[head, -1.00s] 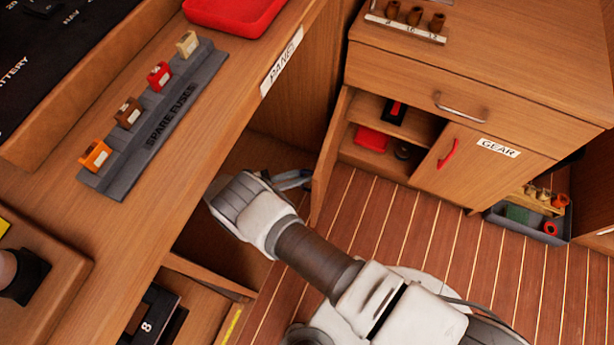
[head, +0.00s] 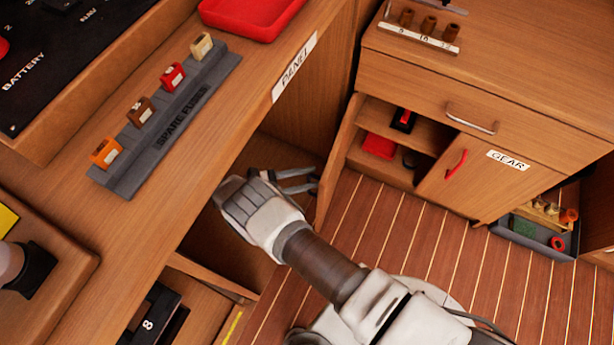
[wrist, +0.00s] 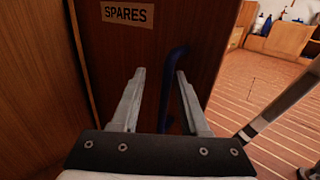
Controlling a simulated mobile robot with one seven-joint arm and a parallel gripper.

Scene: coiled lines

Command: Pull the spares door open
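The spares door (head: 338,165) stands ajar at the cabinet's left side, seen nearly edge-on in the head view. In the wrist view its dark wooden face (wrist: 215,25) fills the middle, with a SPARES label (wrist: 127,14) near the top. A blue bar handle (wrist: 174,75) is on that face. My gripper (wrist: 160,72) is open in front of the door, and the handle shows between its fingers, closer to the right one. I cannot tell whether a finger touches it. My gripper also shows in the head view (head: 300,181), left of the door.
Shelves behind the door hold a red box (head: 379,146). The gear door (head: 490,170) with a red handle is to the right. The panel counter (head: 215,165) overhangs my arm on the left. A grey bin (head: 530,241) stands at right; planked floor (head: 400,240) between is clear.

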